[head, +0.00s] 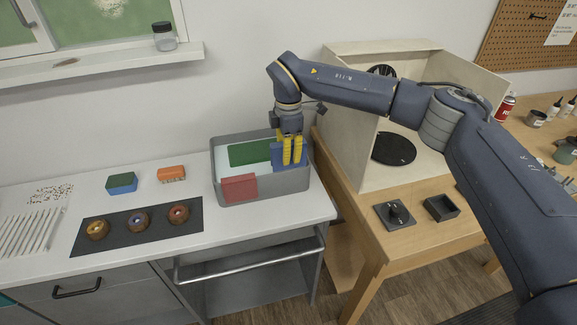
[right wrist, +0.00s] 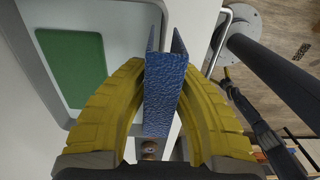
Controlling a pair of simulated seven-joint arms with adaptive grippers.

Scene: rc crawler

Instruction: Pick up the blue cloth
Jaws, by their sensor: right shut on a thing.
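The blue cloth (head: 277,155) is at the right end of the grey tray (head: 270,197), partly hidden behind my yellow fingers. My right gripper (head: 292,160) points down there and is shut on the cloth. In the right wrist view, the folded, textured blue cloth (right wrist: 165,95) sits between the two yellow fingers (right wrist: 165,105), with two flaps showing at its far end. I cannot tell whether the cloth still touches the tray's rim. My left gripper is not in view.
A red cloth (head: 239,188) hangs over the tray's front wall, and a flat green piece (head: 250,152) lies inside. A green-and-blue sponge (head: 122,183), an orange block (head: 171,174) and a dark mat (head: 112,238) with three round pieces are left. A pale booth (head: 350,120) stands right.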

